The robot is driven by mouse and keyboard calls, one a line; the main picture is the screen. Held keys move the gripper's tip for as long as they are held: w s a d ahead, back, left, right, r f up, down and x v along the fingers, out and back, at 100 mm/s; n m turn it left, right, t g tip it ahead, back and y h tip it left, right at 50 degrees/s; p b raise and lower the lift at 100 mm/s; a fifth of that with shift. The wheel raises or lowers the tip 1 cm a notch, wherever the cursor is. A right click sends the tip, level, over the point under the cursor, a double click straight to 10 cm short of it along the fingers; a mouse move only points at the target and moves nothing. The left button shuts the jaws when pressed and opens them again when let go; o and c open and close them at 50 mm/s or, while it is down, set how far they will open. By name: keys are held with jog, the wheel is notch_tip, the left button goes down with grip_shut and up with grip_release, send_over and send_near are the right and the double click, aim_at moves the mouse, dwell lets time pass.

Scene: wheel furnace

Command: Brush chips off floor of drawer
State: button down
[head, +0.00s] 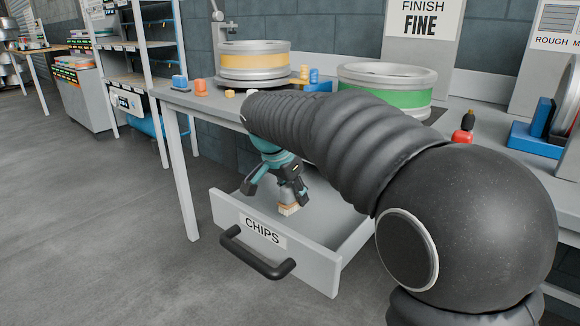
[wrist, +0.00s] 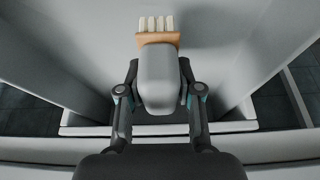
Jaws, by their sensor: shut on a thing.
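The drawer (head: 262,236), labelled CHIPS, is pulled open beneath the bench. My gripper (head: 277,190) is inside the drawer, shut on a brush (head: 289,209) with a tan ferrule and pale bristles. In the wrist view my gripper (wrist: 160,88) holds the brush by its grey handle (wrist: 158,80), and the bristles (wrist: 157,23) point away from the palm. The bristles are low, near the drawer floor (wrist: 95,60); I cannot tell whether they touch it. No chips are distinguishable on the visible floor. My arm hides the drawer's back part.
The bench (head: 190,98) above carries a wheel with a yellow band (head: 254,66), a wheel with a green band (head: 398,96), small coloured blocks (head: 201,86) and a red bottle (head: 464,130). The drawer's black handle (head: 257,257) sticks out in front. The floor at left is clear.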

jog(key=shift+r+p, duration=1.9)
jog(key=shift+r, duration=0.8)
